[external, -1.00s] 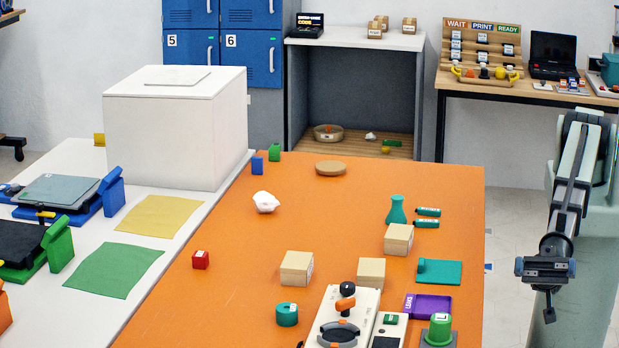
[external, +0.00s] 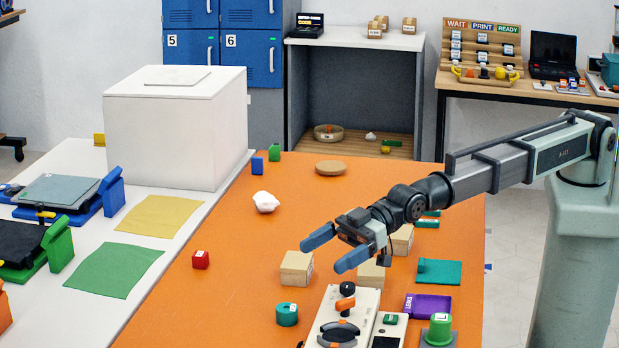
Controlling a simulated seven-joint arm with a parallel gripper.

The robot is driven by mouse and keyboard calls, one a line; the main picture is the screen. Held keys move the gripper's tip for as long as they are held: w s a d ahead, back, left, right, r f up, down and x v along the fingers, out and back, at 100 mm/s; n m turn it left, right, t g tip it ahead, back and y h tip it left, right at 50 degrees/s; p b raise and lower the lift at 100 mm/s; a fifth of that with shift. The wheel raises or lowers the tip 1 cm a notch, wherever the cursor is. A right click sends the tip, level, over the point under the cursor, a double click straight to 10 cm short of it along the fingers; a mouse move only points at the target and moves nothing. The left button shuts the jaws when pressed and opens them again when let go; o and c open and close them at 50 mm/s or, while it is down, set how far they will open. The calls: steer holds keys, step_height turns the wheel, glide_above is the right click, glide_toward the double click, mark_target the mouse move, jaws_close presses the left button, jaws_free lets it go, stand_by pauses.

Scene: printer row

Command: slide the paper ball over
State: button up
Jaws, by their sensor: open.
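A crumpled white paper ball (external: 265,202) sits on the orange table (external: 225,270), toward its left side. My gripper (external: 335,250) is open and empty, its two blue fingers pointing left. It is in the air over the middle of the table, in the picture to the right of and lower than the paper ball, clear of it. A second small white crumpled thing (external: 370,136) lies on the low shelf at the back.
Cardboard boxes (external: 296,268) show near and under my gripper. A round cork disc (external: 330,168) lies at the back. The surface around the paper ball is clear.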

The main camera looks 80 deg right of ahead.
steer(key=w+d+f+m+h, duration=0.2)
steer(key=w+d+h, duration=0.2)
steer(key=w+d, duration=0.75)
step_height(320, 180, up, 4)
steer(key=m+g+h, duration=0.3)
steer(key=g+h, duration=0.4)
steer(key=g, duration=0.1)
glide_above(267, 194)
steer(key=s+d, duration=0.1)
steer(key=s, duration=0.1)
steer(key=shift+w+f, duration=0.1)
steer(key=shift+w, duration=0.05)
steer(key=f, duration=0.4)
steer(key=w+f, duration=0.1)
steer(key=f, duration=0.4)
steer(key=w+a+f, duration=0.1)
steer(key=f, duration=0.3)
steer(key=shift+f, duration=0.35)
steer(key=shift+s, duration=0.1)
steer(key=c, duration=1.1)
